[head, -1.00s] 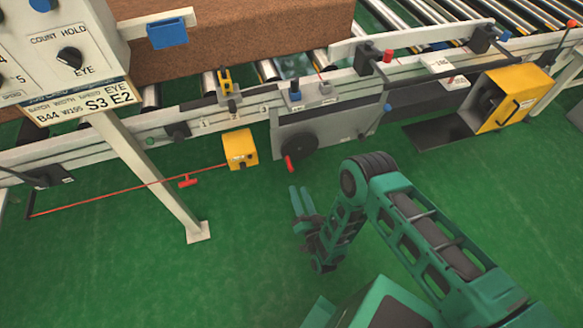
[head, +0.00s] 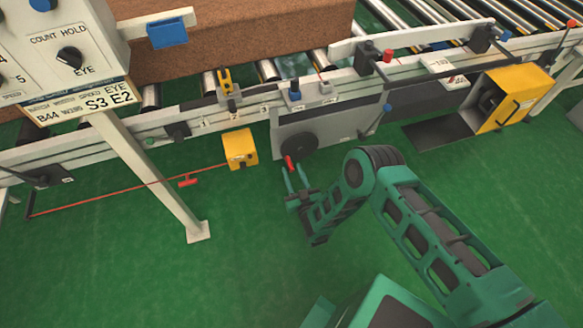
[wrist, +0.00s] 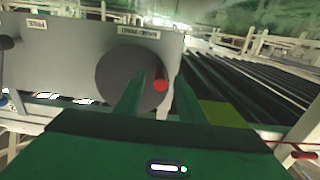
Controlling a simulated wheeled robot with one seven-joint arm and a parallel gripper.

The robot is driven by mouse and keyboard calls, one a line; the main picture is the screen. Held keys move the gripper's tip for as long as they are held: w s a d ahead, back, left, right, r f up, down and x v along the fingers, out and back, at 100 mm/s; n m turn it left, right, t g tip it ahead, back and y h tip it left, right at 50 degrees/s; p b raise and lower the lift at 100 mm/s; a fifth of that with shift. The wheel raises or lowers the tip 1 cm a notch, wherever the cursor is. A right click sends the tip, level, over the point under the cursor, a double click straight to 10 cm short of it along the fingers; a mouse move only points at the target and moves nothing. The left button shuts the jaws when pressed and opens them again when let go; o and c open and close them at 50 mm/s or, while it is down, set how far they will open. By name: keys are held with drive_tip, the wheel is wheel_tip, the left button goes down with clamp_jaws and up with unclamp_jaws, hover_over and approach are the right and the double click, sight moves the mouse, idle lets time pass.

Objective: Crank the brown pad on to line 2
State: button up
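The brown pad (head: 240,45) lies on the conveyor rollers at the back; its left part is hidden behind the control panel. Numbered marks run along the rail, with line 2 (head: 236,115) between 1 and 3. The dark crank disc (head: 298,144) is on the grey front plate, with its red handle (head: 289,162) at its lower left. My gripper (head: 292,171) is open, its fingers at the red handle. In the wrist view, the handle (wrist: 160,80) shows between the two spread fingers, nearer the right one. I cannot tell whether they touch it.
A yellow box (head: 240,149) hangs left of the crank, with a red cord (head: 120,186) running left from it. The panel's leg (head: 155,180) stands at left. A larger yellow housing (head: 506,98) is at right.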

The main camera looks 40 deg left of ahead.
drive_tip(key=shift+x, duration=1.35)
drive_tip(key=shift+c, duration=0.4)
clamp_jaws()
drive_tip(key=shift+r, duration=0.1)
